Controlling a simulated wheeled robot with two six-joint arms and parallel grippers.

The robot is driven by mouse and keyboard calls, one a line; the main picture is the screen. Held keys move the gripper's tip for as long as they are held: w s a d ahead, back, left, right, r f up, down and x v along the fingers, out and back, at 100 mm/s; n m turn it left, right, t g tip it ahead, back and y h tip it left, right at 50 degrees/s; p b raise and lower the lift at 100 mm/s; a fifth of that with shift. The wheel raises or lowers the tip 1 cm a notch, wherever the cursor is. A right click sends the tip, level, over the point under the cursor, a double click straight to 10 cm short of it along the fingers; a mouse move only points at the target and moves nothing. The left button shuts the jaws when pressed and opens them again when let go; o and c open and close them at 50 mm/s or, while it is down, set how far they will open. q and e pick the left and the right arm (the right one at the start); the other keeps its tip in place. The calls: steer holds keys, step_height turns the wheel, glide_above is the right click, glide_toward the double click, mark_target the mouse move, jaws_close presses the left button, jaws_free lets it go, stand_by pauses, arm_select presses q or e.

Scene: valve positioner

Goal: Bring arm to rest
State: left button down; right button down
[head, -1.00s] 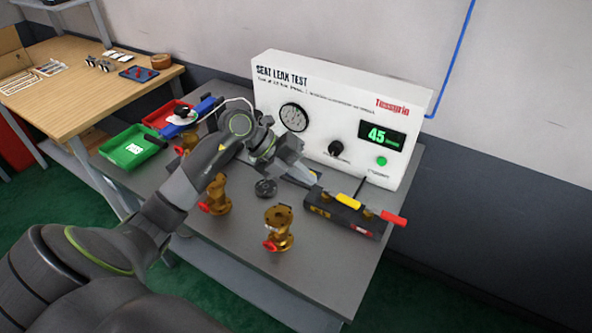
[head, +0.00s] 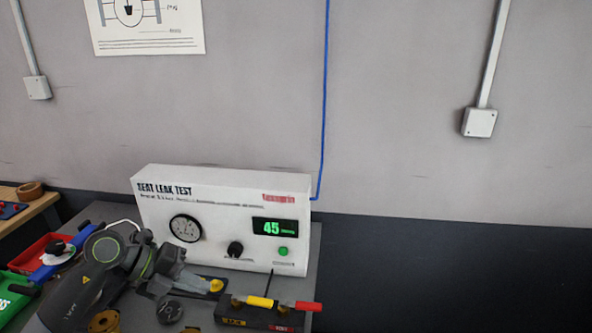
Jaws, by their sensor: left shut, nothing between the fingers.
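My left arm comes in from the lower left. Its gripper (head: 196,284) is shut and empty, low in front of the seat leak test panel (head: 222,213). The fingertips lie close to a yellow part (head: 216,286) at the left of the dark fixture; I cannot tell whether they touch it. The panel is white, with a round gauge (head: 185,228), a black knob (head: 235,249) and a green display (head: 274,227) reading 45. My right gripper is out of view.
The dark fixture (head: 262,316) has a yellow and a red handle. A dark round piece (head: 170,311) and a brass valve (head: 104,321) are near my arm. Red (head: 40,250) and green (head: 12,294) bins stand at left.

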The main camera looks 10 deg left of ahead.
arm_select(q)
steer(key=d+r+n+t+h, duration=0.1)
steer(key=d+r+t+h, duration=0.3)
steer(key=d+r+h, duration=0.15)
step_height(320, 180, up, 4)
steer(key=s+a+r+n+t+y, duration=0.1)
steer(key=a+n+t+y, duration=0.1)
steer(key=n+t, duration=0.75)
steer(key=s+a+f+n+g+y, duration=0.1)
steer(key=s+a+f+n+y, duration=0.3)
steer(key=a+f+n+y, duration=0.4)
steer(key=s+a+f+n+g+y, duration=0.2)
steer(key=s+a+f+n+y, duration=0.3)
steer(key=n+y, duration=0.55)
steer(key=s+d+f+n+g+h, duration=0.1)
steer(key=s+d+f+g+h, duration=0.1)
steer(key=s+d+f+g, duration=0.45)
steer(key=s+d+f+n+g+h, duration=0.15)
steer(key=s+f+g, duration=0.25)
steer(key=s+f, duration=0.6)
step_height(320, 180, down, 22)
steer(key=s+a+g+h, duration=0.1)
steer(key=s+a+g, duration=0.1)
steer(key=a, duration=0.1)
steer(key=s+d+f, duration=0.1)
steer(key=s+f, duration=1.3)
steer(key=f, duration=0.2)
steer(key=shift+s+d+f+g, duration=0.2)
steer(key=shift+s+d+g, duration=0.1)
steer(key=shift+g, duration=0.1)
